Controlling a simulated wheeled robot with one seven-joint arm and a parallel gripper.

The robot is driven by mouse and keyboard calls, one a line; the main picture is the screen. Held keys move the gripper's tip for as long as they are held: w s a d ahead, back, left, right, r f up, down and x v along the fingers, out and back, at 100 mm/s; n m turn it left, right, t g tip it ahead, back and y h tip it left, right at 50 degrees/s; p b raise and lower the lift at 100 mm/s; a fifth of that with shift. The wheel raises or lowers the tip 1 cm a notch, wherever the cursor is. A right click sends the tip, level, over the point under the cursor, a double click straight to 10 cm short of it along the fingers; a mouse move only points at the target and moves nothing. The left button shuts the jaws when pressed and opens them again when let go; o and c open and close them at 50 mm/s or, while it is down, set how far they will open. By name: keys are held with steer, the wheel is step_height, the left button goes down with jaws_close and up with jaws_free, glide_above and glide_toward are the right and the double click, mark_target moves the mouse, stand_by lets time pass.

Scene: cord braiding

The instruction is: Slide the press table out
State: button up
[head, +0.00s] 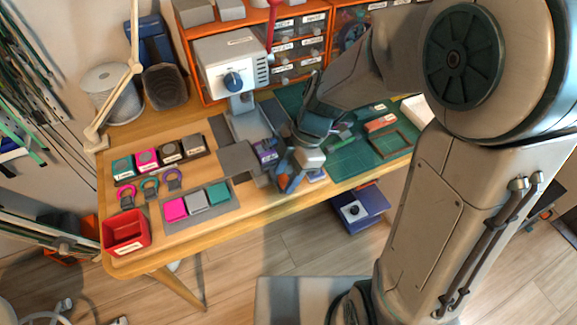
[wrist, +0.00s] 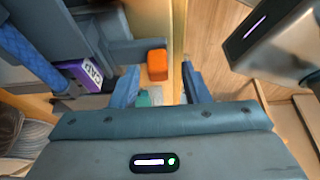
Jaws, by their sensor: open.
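The press (head: 228,68) is a pale grey machine with a blue knob at the back of the bench. Its grey base (head: 250,124) and a flat grey plate (head: 238,158) lie in front and below; I cannot tell how far the press table is slid out. My gripper (head: 284,182) is at the bench's front edge, right of the plate. In the wrist view its two blue fingers (wrist: 160,90) stand apart, with an orange block (wrist: 157,65) ahead of the gap. The fingers do not appear closed on it. A purple labelled block (head: 266,150) stands beside the gripper and also shows in the wrist view (wrist: 80,72).
Labelled spool boxes (head: 147,158), coloured rings and a grey tray (head: 197,203) with coloured pads are on the left. A red bin (head: 125,232) stands at the front left corner. A green mat (head: 360,150) lies right, partly behind my arm. Orange drawers (head: 300,50) stand behind.

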steer(key=p+v, duration=0.1)
steer(key=v, duration=1.2)
steer(key=shift+d+r, duration=0.2)
steer(key=shift+r, duration=0.15)
